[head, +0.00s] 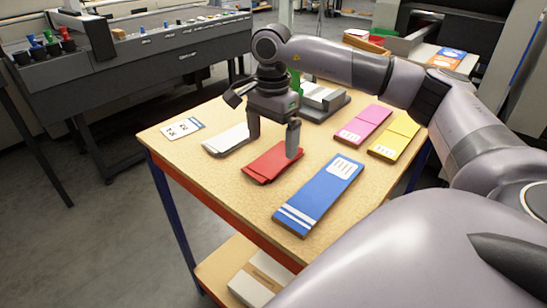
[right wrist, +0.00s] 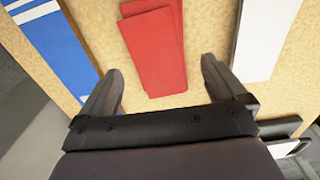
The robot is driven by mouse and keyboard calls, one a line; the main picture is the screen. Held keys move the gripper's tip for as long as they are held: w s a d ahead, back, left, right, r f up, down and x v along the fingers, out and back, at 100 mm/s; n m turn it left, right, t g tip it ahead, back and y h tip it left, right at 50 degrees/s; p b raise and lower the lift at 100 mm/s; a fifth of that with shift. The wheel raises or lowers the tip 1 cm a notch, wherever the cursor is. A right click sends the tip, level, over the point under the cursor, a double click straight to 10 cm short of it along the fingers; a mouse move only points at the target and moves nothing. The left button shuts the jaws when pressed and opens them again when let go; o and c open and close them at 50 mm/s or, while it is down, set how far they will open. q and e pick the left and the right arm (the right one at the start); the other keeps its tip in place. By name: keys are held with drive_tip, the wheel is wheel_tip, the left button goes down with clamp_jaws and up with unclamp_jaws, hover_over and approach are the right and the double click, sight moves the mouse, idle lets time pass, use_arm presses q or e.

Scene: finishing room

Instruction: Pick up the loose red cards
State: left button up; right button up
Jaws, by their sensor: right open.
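The loose red cards (head: 272,163) lie in a slightly fanned, overlapping stack on the wooden table top. They also show in the right wrist view (right wrist: 156,50), with at least two edges visible. My right gripper (head: 273,142) is open and empty, pointing down over the red cards. In the right wrist view its fingers (right wrist: 162,72) are spread to either side of the near end of the cards, with no contact that I can make out. My left gripper is not in view.
A white stack (head: 229,139) lies left of the red cards and a blue pack (head: 319,194) lies to their right. Pink (head: 363,125) and yellow (head: 396,136) packs lie farther back. A numbered white card (head: 182,129) is at the left corner. A grey device stands behind my gripper.

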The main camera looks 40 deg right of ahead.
sight(274, 158)
drive_tip(key=f, duration=0.4)
drive_tip(key=shift+d+f, duration=0.2)
drive_tip(key=shift+f, duration=0.05)
drive_tip(key=shift+c, duration=0.3)
drive_tip(key=c, duration=1.1)
drive_tip(key=shift+c, duration=0.2)
drive_tip(key=shift+r, duration=0.1)
